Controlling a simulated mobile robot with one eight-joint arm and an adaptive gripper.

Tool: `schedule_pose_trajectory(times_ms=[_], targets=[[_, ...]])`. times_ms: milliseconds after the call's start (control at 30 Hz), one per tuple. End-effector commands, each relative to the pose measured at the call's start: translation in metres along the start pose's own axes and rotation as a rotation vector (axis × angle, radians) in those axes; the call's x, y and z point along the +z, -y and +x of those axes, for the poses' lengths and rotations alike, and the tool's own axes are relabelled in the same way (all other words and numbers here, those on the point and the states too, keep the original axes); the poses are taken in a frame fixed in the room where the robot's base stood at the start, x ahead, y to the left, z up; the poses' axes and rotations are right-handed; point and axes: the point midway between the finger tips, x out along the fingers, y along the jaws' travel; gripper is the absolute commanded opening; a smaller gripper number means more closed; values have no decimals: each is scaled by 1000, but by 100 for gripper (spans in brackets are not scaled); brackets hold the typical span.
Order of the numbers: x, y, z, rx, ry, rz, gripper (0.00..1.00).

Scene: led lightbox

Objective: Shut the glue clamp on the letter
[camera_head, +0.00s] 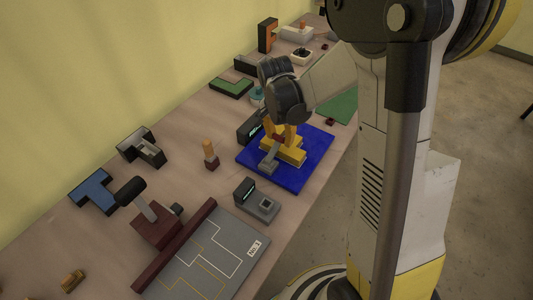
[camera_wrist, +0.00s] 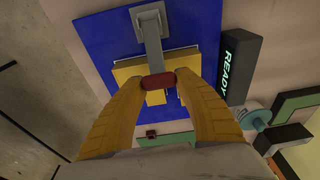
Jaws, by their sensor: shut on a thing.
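The glue clamp (camera_wrist: 154,38) is a grey lever on a grey base with a dark red handle (camera_wrist: 158,81). In the head view the clamp (camera_head: 271,157) stands at the near left part of the blue mat (camera_head: 291,185). The yellow letter (camera_wrist: 128,70) lies on the mat under the clamp's lever and shows in the head view too (camera_head: 293,155). My gripper (camera_wrist: 160,81) has its yellow fingers shut on the red handle, one on each side. In the head view my wrist and fingers partly hide the letter and the handle. I cannot tell whether the clamp presses the letter.
A black box (camera_wrist: 240,65) reading READY stands beside the mat. Near it are a teal round piece (camera_wrist: 254,114) and a green-faced letter (camera_head: 231,87). A grey device (camera_head: 257,200), a lever tool (camera_head: 155,226) and a marked grey board (camera_head: 222,250) stand closer to the camera.

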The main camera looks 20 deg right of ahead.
Motion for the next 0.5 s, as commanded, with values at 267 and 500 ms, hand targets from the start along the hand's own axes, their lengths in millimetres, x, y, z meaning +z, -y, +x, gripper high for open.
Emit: schedule_pose_trajectory(times_ms=[267,500], targets=[[-1,0,0,0,-2,0,14],[-4,0,9,0,-2,1,15]])
